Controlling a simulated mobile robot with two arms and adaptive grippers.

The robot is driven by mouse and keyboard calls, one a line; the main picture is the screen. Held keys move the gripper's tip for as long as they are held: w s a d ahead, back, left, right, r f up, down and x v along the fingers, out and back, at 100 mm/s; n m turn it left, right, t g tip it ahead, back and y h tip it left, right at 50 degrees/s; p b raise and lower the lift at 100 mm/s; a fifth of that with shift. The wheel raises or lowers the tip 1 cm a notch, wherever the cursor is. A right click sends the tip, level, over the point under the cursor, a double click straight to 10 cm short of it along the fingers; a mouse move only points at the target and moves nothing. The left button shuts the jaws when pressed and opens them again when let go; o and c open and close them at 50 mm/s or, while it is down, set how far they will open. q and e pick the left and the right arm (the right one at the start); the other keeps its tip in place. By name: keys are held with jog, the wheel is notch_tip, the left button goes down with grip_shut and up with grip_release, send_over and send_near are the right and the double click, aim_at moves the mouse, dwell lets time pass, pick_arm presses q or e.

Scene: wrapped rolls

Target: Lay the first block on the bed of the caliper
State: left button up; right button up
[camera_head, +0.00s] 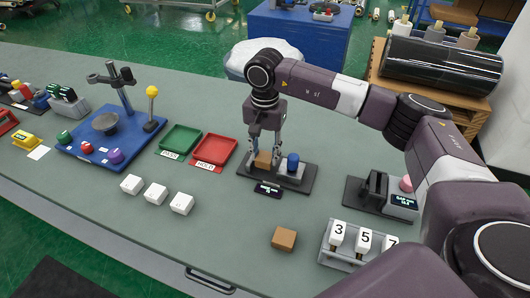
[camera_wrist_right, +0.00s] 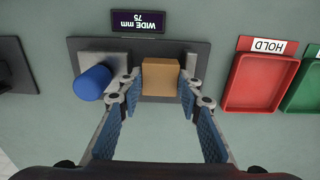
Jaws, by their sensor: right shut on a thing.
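The caliper is a dark plate (camera_head: 300,184) with a grey jaw block and a blue knob (camera_head: 293,161); its bed (camera_wrist_right: 160,47) and the blue knob (camera_wrist_right: 92,83) also show in the wrist view. Its display (camera_wrist_right: 138,22) reads "WIDE mm 75". My right gripper (camera_head: 265,150) points down over the caliper, shut on a brown block (camera_head: 263,159). In the wrist view the block (camera_wrist_right: 160,77) sits between the two fingers, over the bed and beside the grey jaw. I cannot tell whether it touches the bed. A second brown block (camera_head: 284,238) lies on the table. My left gripper is out of view.
A red HOLD tray (camera_head: 213,149) and a green tray (camera_head: 181,139) stand left of the caliper. Several white blocks (camera_head: 156,193) lie in front of them. A number rack (camera_head: 343,258) and another dark device (camera_head: 372,190) stand to the right. The table's front middle is mostly clear.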

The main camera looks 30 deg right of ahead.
jog(key=o, duration=1.2)
jog(key=shift+f, duration=0.15)
notch_tip(320, 180, up, 12)
jog(key=shift+r, duration=0.1)
